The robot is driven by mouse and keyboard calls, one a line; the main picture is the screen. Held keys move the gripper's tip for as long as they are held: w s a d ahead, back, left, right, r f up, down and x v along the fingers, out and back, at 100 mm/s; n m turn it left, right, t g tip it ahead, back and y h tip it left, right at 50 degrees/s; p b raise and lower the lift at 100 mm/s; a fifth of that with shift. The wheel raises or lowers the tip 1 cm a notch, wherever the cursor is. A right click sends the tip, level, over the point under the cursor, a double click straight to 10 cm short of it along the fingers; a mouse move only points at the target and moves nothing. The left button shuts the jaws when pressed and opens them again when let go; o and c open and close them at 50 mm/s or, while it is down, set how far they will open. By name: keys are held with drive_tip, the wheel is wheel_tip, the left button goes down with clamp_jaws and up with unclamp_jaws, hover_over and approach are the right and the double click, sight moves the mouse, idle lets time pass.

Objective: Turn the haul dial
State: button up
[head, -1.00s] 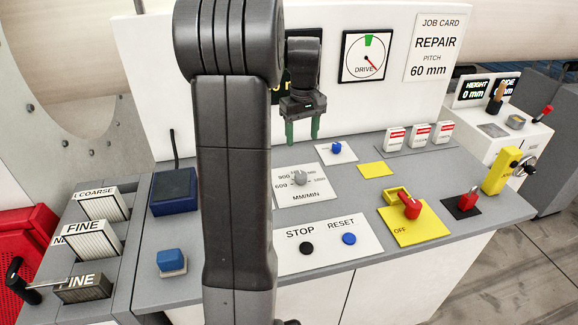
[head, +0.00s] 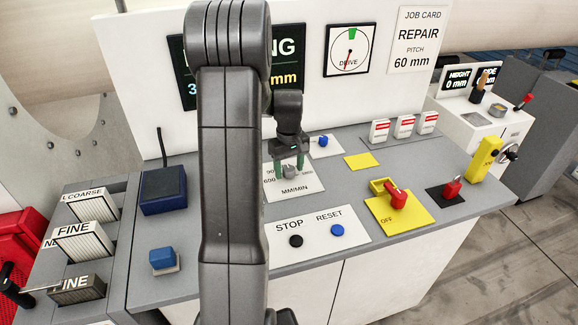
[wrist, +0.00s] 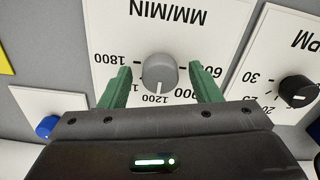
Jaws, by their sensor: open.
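The haul dial is a grey round knob (wrist: 161,72) on a white MM/MIN plate (wrist: 150,18), with numbers around it. In the wrist view its white pointer line faces the 1200 mark. In the head view the knob (head: 290,171) is partly covered by my fingers. My gripper (head: 290,174) is open, pointing down over the plate. In the wrist view its green fingers stand on either side of the knob, with a gap showing on both sides.
A black RPM knob (wrist: 297,90) is right in the wrist view; a blue knob (wrist: 47,127) is left. Below the plate are black STOP (head: 296,241) and blue RESET (head: 337,230) buttons. A red switch handle (head: 398,199) stands to the right. My arm hides part of the panel.

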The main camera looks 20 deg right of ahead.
drive_tip(key=c, duration=1)
drive_tip(key=shift+m, duration=0.4)
drive_tip(key=m+b, duration=0.1)
drive_tip(key=m, duration=0.2)
drive_tip(key=m+b, duration=0.1)
drive_tip(key=m, duration=0.4)
drive_tip(key=o, duration=1)
